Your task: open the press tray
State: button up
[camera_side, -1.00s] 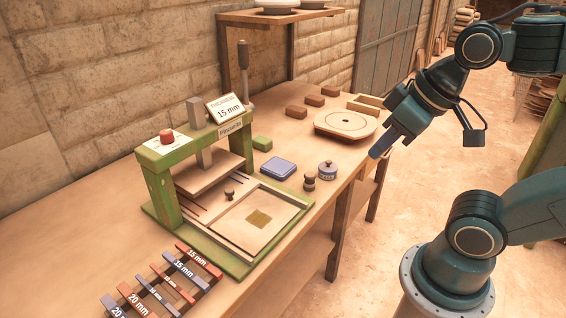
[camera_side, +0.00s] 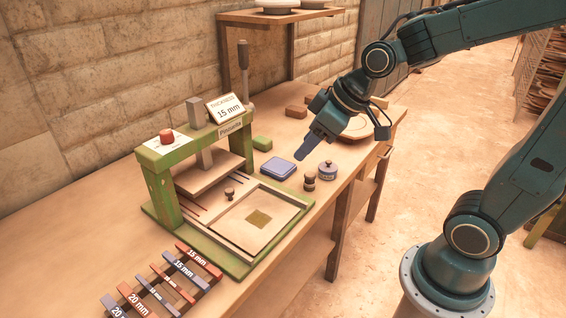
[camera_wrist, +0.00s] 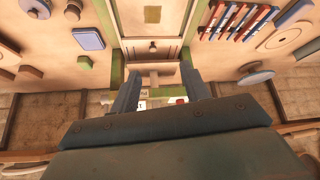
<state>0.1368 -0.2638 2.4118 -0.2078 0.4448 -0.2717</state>
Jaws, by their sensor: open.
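The press tray (camera_side: 238,228) is a pale wooden tray with a rim and an olive square patch, lying on the green base in front of the press. A small dark knob (camera_side: 229,193) stands near its press-side edge and shows in the wrist view (camera_wrist: 152,46). The green press frame (camera_side: 162,190) stands upright behind it, with a wooden plate under its crossbar. My gripper (camera_side: 306,152) is in the air above the bench, right of the press and tray, apart from both. In the wrist view my gripper (camera_wrist: 159,92) is empty, its fingers apart.
A rack of labelled thickness bars (camera_side: 184,264) is at the front left. A round disc (camera_side: 362,128) lies behind my gripper.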

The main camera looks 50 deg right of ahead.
jog(key=w+f+n+y, duration=0.1)
jog(key=w+f, duration=0.3)
jog(key=w, duration=0.2)
jog(key=t+y, duration=0.1)
jog(key=t, duration=0.1)
send_near(230, 190)
jog(key=v, duration=0.5)
jog(key=shift+r, duration=0.1)
jog(key=shift+w, duration=0.1)
jog(key=shift+x, duration=6.85)
grip_shut()
